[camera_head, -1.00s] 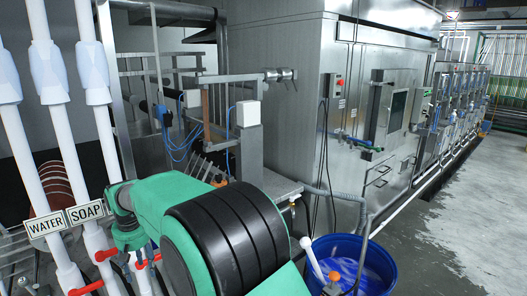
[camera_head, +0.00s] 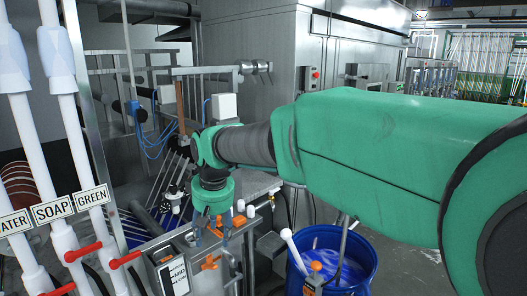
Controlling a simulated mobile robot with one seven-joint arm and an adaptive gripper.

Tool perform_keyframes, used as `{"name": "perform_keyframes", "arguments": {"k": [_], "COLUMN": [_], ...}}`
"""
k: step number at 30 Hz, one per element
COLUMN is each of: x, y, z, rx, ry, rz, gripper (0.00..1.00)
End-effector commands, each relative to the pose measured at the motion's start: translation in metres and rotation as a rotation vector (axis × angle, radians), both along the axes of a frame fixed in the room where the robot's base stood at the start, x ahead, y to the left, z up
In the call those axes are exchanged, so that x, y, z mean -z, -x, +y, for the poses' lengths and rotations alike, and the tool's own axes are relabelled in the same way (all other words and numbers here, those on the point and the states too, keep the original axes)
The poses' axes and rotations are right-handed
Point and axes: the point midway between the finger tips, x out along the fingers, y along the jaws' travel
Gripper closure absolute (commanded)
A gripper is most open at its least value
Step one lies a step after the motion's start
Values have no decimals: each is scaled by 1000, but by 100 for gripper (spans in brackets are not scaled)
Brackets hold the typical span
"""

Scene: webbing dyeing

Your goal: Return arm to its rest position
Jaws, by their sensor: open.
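My green and dark grey arm reaches in from the right and crosses the middle of the view. Its wrist bends down at the left end, over the valve area beside the steel machine. My gripper (camera_head: 212,230) points down below the green wrist end; its fingers are small and partly lost among the fittings behind it. It is open, and I see nothing held in it.
A steel cabinet (camera_head: 255,45) stands behind. Wet floor lies right.

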Motion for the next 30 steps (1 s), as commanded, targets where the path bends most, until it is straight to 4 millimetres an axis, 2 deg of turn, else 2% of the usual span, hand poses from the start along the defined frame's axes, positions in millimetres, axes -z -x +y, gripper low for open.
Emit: {"name": "perform_keyframes", "arguments": {"k": [1,3,12,20,30], "x": [-3,-6,-15,-12,7], "y": [5,12,52,95,159], "z": [-17,-38,-123,-187,-258], "rx": [22,48,164,262,392], "ry": [-5,-12,-36,-54,-76], "rz": [-7,-16,-52,-86,-132], "gripper": [48,48,48,48,48]}}
